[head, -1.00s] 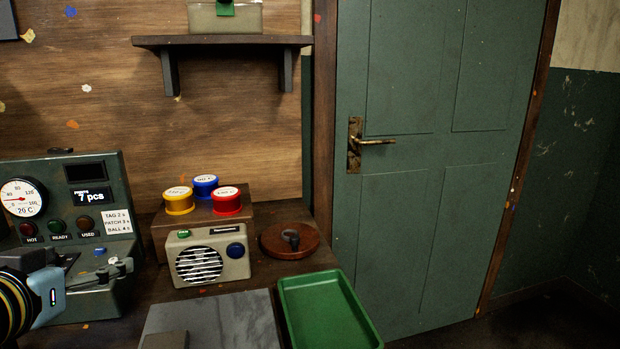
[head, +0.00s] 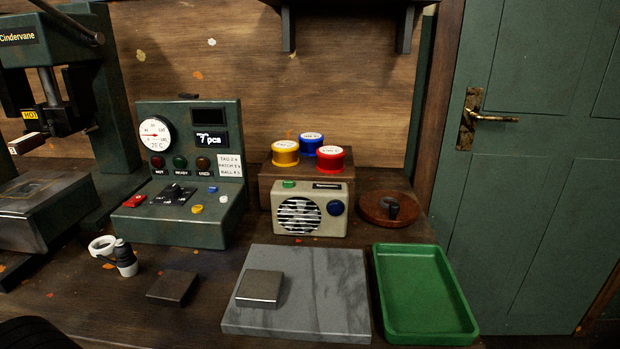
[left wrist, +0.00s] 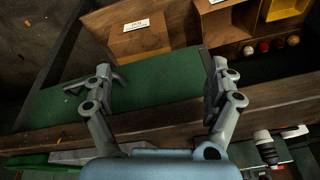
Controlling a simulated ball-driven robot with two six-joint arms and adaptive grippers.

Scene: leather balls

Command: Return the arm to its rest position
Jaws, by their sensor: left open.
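My left gripper (left wrist: 160,78) is open and empty in the left wrist view, its two grey fingers spread wide apart. It is over a green surface (left wrist: 130,100) with a wooden edge, and no object is between the fingers. In the head view the gripper is not visible; only a dark rounded part, perhaps of my arm, shows at the bottom left corner. My right gripper is in neither view.
On the bench stand a press (head: 90,110), a control box (head: 190,215), a radio (head: 310,222), a grey slab (head: 330,290) and a green tray (head: 462,325). The left wrist view shows a wooden box (left wrist: 140,42) and several small balls (left wrist: 264,47).

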